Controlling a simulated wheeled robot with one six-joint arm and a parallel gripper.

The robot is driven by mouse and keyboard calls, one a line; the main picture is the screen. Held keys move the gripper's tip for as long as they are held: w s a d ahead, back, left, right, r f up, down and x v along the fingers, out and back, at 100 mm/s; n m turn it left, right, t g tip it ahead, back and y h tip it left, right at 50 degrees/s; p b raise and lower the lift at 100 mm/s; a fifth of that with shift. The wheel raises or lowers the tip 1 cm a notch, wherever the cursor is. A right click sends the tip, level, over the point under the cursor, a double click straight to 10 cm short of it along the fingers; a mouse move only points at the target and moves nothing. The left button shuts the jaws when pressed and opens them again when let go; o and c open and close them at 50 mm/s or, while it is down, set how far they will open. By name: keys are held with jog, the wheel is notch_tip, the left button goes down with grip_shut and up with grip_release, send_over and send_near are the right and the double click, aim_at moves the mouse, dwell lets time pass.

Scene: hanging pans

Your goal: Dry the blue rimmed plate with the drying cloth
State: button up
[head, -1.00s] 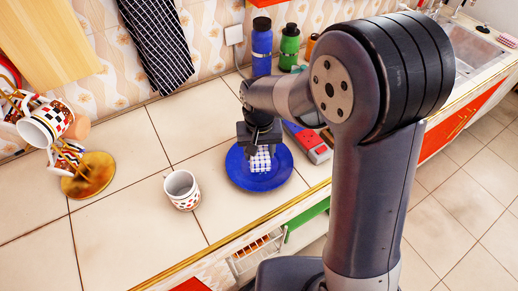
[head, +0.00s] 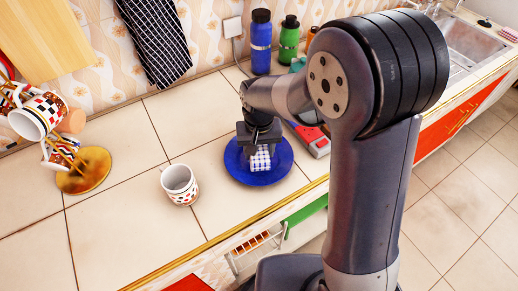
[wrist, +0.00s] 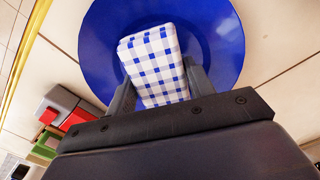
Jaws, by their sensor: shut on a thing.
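The blue plate (head: 282,162) lies on the tiled counter near its front edge in the head view. It fills the top of the wrist view (wrist: 222,45) and looks blue all over. The drying cloth (head: 261,160) is a small blue-and-white checked block over the plate's middle. It shows clearly in the wrist view (wrist: 155,55). My gripper (wrist: 160,88) is shut on the cloth, with one finger on each side. In the head view my gripper (head: 259,146) points down over the plate. I cannot tell whether the cloth presses on the plate.
A patterned mug (head: 180,186) stands left of the plate. A mug rack with a golden base (head: 85,172) is at the far left. Blue (head: 261,42) and green (head: 289,40) bottles stand behind. A red-and-grey box (head: 313,142) lies close to the plate's right. The counter's left middle is clear.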

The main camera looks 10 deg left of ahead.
jog(key=shift+f+b, duration=0.5)
jog(key=shift+f, duration=0.2)
dwell(0.6)
jog(key=shift+a, duration=0.1)
